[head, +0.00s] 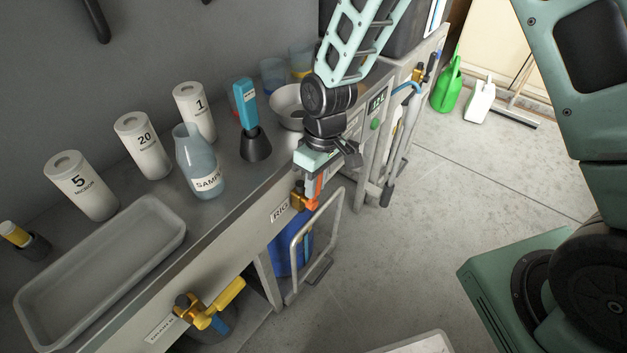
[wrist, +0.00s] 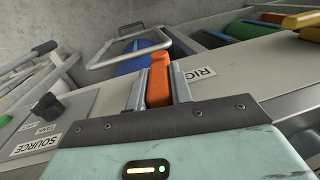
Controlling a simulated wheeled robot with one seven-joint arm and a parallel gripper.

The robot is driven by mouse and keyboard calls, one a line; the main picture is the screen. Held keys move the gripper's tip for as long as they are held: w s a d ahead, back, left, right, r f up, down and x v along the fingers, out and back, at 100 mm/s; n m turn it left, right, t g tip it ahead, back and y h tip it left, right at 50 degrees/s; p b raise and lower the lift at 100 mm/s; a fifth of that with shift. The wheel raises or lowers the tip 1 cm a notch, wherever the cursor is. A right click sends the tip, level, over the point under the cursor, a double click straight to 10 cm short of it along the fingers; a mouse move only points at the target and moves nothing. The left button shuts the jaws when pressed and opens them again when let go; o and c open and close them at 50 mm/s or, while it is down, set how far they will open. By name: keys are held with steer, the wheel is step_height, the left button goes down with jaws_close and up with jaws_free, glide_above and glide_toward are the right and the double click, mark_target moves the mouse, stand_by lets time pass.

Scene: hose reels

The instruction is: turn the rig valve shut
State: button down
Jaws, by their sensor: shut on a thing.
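The rig valve's orange lever (wrist: 159,80) sits between the two fingers of my gripper (wrist: 158,88), which is shut on it. In the head view the orange lever (head: 314,188) shows below my gripper (head: 311,178), at the front edge of the bench beside the RIG label (head: 281,210). The brass valve body (head: 298,196) is partly hidden behind the gripper. The RIG label also shows right of the fingers in the wrist view (wrist: 203,72).
A yellow-handled valve (head: 218,305) sits farther along the bench front. A metal frame (head: 318,240) stands out below the rig valve, with a blue container (head: 290,250) behind it. A bottle (head: 198,165) and several white canisters stand on the bench.

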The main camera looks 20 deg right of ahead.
steer(key=shift+w+d+f+g+y+p, duration=0.15)
steer(key=shift+w+d+f+g+y, duration=0.35)
steer(key=shift+g+y, duration=0.5)
steer(key=shift+w+d+f+g+y+p, duration=0.2)
steer(key=shift+w+d+f+g+y, duration=0.2)
steer(key=shift+d+g+y, duration=0.55)
steer(key=shift+w+d+f+g+y+p, duration=0.15)
steer(key=shift+w+d+f+g+y, duration=0.35)
steer(key=shift+y, duration=0.85)
steer(key=shift+a+r+g, duration=0.1)
steer(key=shift+a+g, duration=0.1)
steer(key=shift+g, duration=0.05)
steer(key=c, duration=1.2)
jaws_free()
steer(key=shift+c, duration=0.2)
steer(key=v, duration=1.7)
steer(key=shift+d, duration=0.25)
steer(key=shift+r, duration=0.1)
